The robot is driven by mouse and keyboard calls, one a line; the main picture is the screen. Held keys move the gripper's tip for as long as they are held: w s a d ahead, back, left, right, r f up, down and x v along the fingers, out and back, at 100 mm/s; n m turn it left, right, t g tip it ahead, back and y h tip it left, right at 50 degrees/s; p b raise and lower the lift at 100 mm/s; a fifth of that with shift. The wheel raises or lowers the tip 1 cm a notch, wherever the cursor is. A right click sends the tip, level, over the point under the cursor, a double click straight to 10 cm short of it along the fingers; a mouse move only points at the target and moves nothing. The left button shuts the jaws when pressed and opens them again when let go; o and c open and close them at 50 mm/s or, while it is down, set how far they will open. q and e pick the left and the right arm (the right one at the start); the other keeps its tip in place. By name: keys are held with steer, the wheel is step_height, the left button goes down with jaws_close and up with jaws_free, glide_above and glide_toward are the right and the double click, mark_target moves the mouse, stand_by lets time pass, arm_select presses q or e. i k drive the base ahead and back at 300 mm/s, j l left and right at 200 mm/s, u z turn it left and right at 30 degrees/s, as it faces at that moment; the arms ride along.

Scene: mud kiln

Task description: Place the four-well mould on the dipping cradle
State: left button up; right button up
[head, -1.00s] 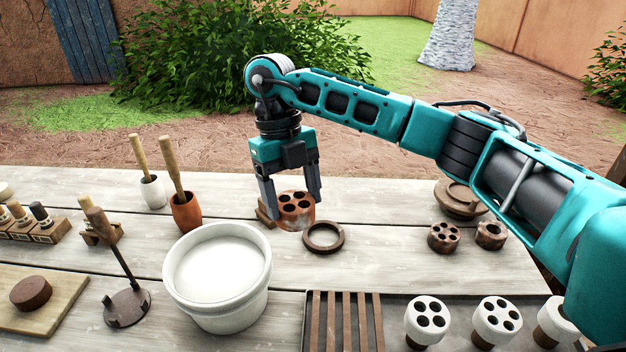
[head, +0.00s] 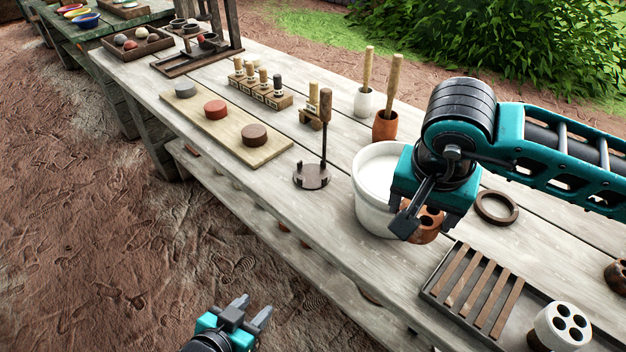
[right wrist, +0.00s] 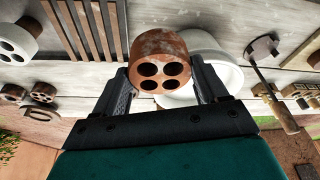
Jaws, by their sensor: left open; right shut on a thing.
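The four-well mould (head: 428,226) is a reddish-brown block with four round holes. My right gripper (head: 420,222) is shut on it, beside the right side of the white bucket. In the right wrist view the mould (right wrist: 160,55) sits between both fingers, its wells facing the camera. What seems to be the dipping cradle (head: 311,177) is a dark round base with small prongs and a tall wooden-topped handle. It stands on the table left of the bucket, with nothing on it. My left gripper (head: 252,309) is open and empty, low over the ground in front of the table.
The white bucket (head: 364,211) of pale liquid stands between cradle and mould. A board (head: 222,122) with round pucks lies left of the cradle. A slatted tray (head: 436,295) with a white mould (head: 560,328) is at front right. A brown ring (head: 497,207) lies behind the mould.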

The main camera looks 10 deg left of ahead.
mark_target(312, 175)
steer(key=j+z, duration=0.15)
steer(key=z, duration=0.15)
steer(key=j+z, duration=0.1)
steer(key=z, duration=0.15)
steer(key=j+z, duration=0.4)
steer(key=j, duration=0.4)
steer(key=j+z, duration=0.1)
steer(key=j, duration=0.45)
steer(key=k+j, duration=0.1)
steer(key=j, duration=0.4)
steer(key=k+j+z, duration=0.15)
steer(key=j, duration=0.35)
steer(key=k+j, duration=0.1)
steer(key=j, duration=1.35)
steer(key=i, duration=0.45)
